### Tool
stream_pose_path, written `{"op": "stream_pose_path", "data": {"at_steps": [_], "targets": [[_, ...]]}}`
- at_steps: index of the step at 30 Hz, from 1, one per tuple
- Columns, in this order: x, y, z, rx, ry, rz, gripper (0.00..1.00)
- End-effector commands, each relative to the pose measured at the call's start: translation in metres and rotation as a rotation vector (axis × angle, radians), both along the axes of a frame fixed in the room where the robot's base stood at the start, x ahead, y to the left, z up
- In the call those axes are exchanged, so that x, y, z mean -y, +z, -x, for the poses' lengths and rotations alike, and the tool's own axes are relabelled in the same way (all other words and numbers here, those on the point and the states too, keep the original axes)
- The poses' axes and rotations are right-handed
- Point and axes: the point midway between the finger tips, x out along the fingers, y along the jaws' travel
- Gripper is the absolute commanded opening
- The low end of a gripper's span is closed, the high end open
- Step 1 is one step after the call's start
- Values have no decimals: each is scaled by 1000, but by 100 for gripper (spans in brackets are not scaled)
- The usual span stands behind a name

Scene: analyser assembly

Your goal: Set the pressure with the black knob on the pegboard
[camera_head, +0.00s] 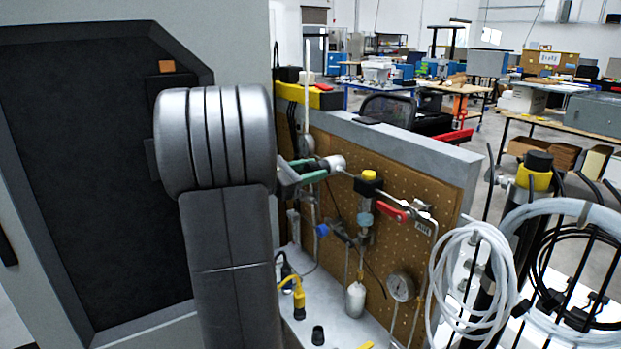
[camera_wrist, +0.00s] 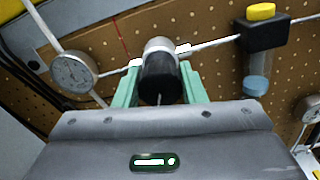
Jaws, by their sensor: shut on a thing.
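The black knob (camera_wrist: 160,80) sits on the front of a silver cylindrical body in the pegboard's tubing line. My gripper (camera_wrist: 160,84) is shut on the knob, with one green finger on each side of it in the wrist view. In the head view my gripper (camera_head: 303,171) reaches the silver fitting (camera_head: 336,163) from the left, and the knob is mostly hidden between the fingers. The brown pegboard (camera_head: 385,241) stands behind. A round dial gauge (camera_wrist: 73,72) is to the left of the knob in the wrist view; its reading is too small to tell.
A black block with a yellow cap (camera_wrist: 262,28) is right of the knob. A red valve handle (camera_head: 391,209) and a lower gauge (camera_head: 400,287) are on the board. Coiled white tubing (camera_head: 470,285) hangs at the right. A yellow fitting (camera_head: 299,301) stands on the shelf below.

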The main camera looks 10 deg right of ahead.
Motion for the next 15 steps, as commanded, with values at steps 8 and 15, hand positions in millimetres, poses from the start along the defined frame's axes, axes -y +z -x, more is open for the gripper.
{"op": "stream_pose_path", "data": {"at_steps": [8, 15], "targets": [[0, 0, 0, 73, 0, -25, 15], [0, 0, 0, 71, 0, -26, 15]]}}
